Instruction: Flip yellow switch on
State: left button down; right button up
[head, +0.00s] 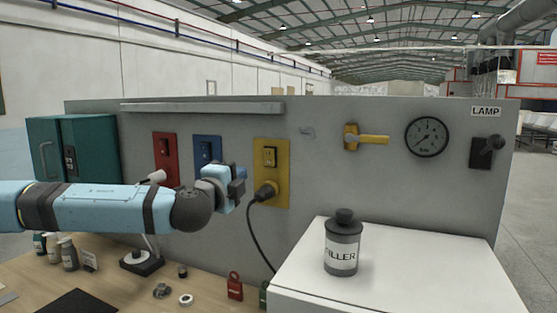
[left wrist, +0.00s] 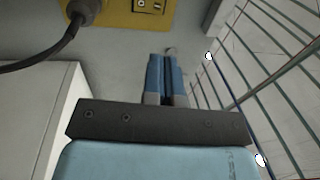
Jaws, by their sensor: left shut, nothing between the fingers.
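The yellow switch (head: 270,157) sits high on a yellow plate (head: 283,188) fixed to the grey panel. A black plug with a cable is in the socket below it. My left gripper (head: 238,180) is in front of the panel, just left of and a little below the switch. In the left wrist view my left gripper (left wrist: 166,75) is shut and empty. The switch (left wrist: 148,5) shows at the top edge there, cut off, on the yellow plate (left wrist: 113,20), apart from the fingers. Which way the switch is set is too small to tell. My right gripper is out of view.
A red plate (head: 165,150) and a blue plate (head: 207,147) with switches are left of the yellow one. The black cable (head: 255,235) hangs below. A FILLER bottle (head: 342,245) stands on a white box (head: 400,270). A yellow handle (head: 368,139) and a gauge (head: 426,136) are to the right.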

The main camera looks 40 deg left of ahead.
pick_arm(q)
jog(key=shift+s, duration=0.1)
jog(key=p, duration=0.6)
send_near(268, 151)
jog(key=x, duration=0.7)
jog(key=shift+a, duration=0.15)
jog(key=shift+w, duration=0.2)
